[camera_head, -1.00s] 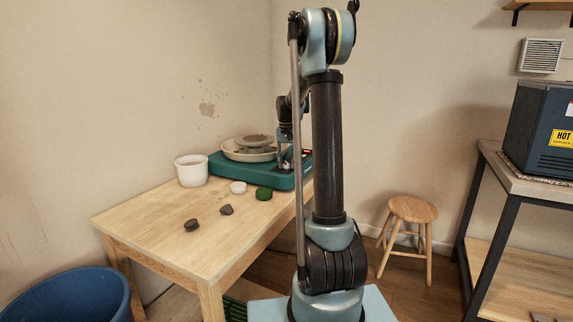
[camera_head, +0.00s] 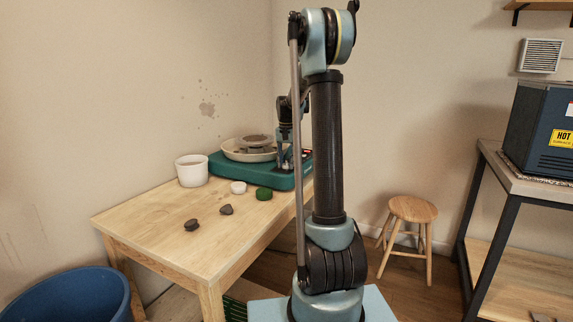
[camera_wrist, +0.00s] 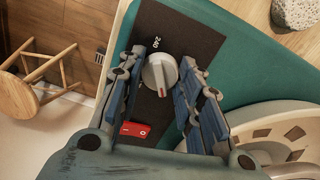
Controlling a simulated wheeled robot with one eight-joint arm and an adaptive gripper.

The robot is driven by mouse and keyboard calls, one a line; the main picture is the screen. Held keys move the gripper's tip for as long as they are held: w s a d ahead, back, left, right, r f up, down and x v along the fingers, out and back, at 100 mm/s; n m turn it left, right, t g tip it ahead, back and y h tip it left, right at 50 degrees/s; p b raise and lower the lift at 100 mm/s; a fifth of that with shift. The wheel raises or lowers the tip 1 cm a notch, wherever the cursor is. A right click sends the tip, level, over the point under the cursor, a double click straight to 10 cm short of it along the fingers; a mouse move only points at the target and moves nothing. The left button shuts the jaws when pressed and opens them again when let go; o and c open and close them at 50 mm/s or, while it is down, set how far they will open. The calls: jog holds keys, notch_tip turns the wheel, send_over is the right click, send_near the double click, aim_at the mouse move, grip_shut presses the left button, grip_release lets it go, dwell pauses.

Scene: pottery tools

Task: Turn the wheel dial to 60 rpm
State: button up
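The round light grey dial (camera_wrist: 160,75) sits on a dark panel of the green pottery wheel base (camera_head: 232,176). The number 240 is printed beside the dial in the wrist view; other markings are hidden by my fingers. My gripper (camera_wrist: 163,60) points at the panel with its blue-padded fingers apart, one on each side of the dial. The pads look very near the dial's sides; I cannot tell whether they touch it. In the head view my gripper (camera_head: 284,158) is over the right part of the wheel base, and the dial is hidden.
A red switch (camera_wrist: 135,129) lies close to the left finger. The splash pan (camera_wrist: 285,122) is right of the gripper. A stool (camera_head: 412,210) stands behind.

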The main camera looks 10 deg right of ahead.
jog(key=o, duration=0.5)
jog(key=shift+c, duration=0.2)
notch_tip(320, 180, up, 12)
jog(key=shift+s, duration=0.1)
dwell(0.4)
jog(key=s+f+n+t, duration=0.1)
jog(key=s+f+n, duration=0.2)
jog(key=s, duration=2.1)
jog(key=s+f+n+t, duration=0.1)
jog(key=s+f+n, duration=0.1)
jog(key=s+f, duration=1.4)
jog(key=s, duration=0.4)
jog(key=shift+f, duration=0.35)
